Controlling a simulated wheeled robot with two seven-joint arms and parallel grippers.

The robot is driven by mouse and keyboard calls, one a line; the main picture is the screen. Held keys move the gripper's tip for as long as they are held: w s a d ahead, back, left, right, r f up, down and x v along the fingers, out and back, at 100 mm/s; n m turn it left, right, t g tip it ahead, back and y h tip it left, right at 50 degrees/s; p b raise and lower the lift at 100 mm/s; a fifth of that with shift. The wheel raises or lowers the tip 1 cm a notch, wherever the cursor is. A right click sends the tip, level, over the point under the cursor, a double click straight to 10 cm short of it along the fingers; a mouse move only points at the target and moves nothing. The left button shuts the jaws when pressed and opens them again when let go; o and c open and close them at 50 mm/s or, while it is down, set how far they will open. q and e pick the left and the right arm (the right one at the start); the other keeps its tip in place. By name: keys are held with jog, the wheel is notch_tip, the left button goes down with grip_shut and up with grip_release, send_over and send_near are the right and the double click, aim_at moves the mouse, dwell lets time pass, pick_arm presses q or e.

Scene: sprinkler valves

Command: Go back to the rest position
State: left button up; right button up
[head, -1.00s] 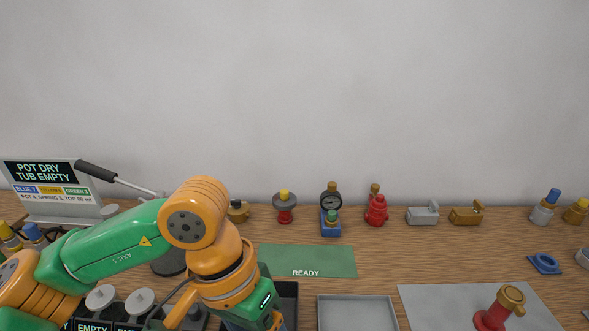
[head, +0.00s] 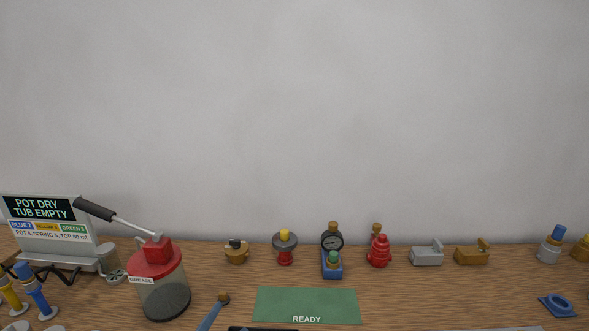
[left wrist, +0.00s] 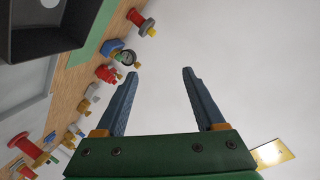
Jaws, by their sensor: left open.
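My left gripper (left wrist: 160,73) shows in the left wrist view with its two blue fingers spread and nothing between them. It is above the bench, with pale wall beyond the fingertips. The left arm no longer shows clearly in the head view. My right gripper is in neither view.
A red-topped grease pot (head: 165,285) with a long lever stands at left by a sign (head: 42,228). A green READY mat (head: 306,303) lies bare at centre. A gauge valve (head: 332,262), red valve (head: 379,252) and other parts line the back. A dark tray (left wrist: 45,30) shows in the wrist view.

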pick_arm(q)
jog(key=s+a+f+n+g+y, duration=0.1)
jog(key=s+a+f+n+g, duration=0.1)
jog(key=s+f+n+g, duration=0.5)
jog(key=s+a+f+n+g+y, duration=0.1)
jog(key=s+a+f+g, duration=0.25)
jog(key=s+f, duration=0.75)
jog(key=s+f+g+b, duration=0.1)
jog(key=s+f+b, duration=0.15)
jog(key=f, duration=0.85)
jog(key=s+f+g+b, duration=0.1)
jog(key=f+b, duration=0.2)
jog(key=f, duration=0.8)
jog(key=s+a+f+g+b, duration=0.1)
jog(key=s+f+b, duration=0.3)
jog(key=s+f, duration=0.8)
notch_tip(320, 180, down, 3)
jog(key=shift+s+r, duration=0.1)
jog(key=shift+s, duration=0.2)
jog(key=shift+a+g, duration=0.15)
jog(key=shift+g, duration=0.1)
